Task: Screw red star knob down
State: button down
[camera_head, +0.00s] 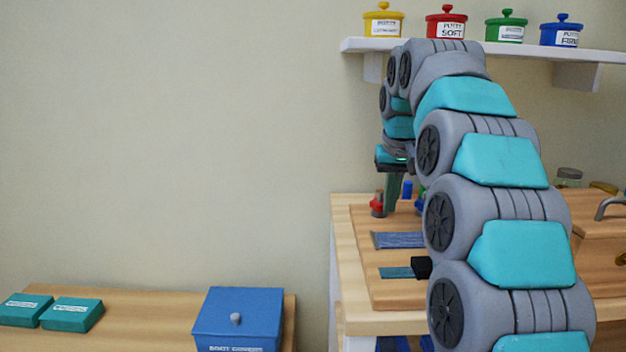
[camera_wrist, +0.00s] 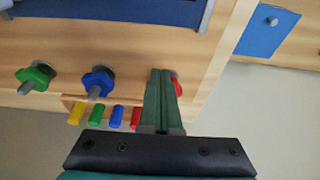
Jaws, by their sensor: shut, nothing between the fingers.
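The red star knob (camera_wrist: 177,83) shows in the wrist view just right of my finger tips and partly hidden behind them. In the head view the red knob (camera_head: 377,204) sits near the left edge of the wooden board (camera_head: 395,291). My gripper (camera_head: 393,205) points down just right of it. In the wrist view my gripper (camera_wrist: 161,74) has its two green fingers shut together with nothing between them. Whether the fingers touch the knob I cannot tell. How far down the knob sits is hidden.
A blue star knob (camera_wrist: 98,83) and a green star knob (camera_wrist: 35,77) stand left of my fingers in the wrist view. Several coloured pegs (camera_wrist: 117,118) stand close by. A blue box (camera_head: 238,321) is on the lower table at left. A shelf (camera_head: 520,52) with pots is above.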

jog(key=shift+s+a+p, duration=0.1)
jog(key=shift+a+p, duration=0.3)
jog(key=shift+a, duration=0.3)
jog(key=shift+a, duration=0.2)
jog(key=shift+a, duration=0.4)
dwell(0.5)
jog(key=shift+s+a, duration=0.15)
jog(key=shift+s, duration=0.1)
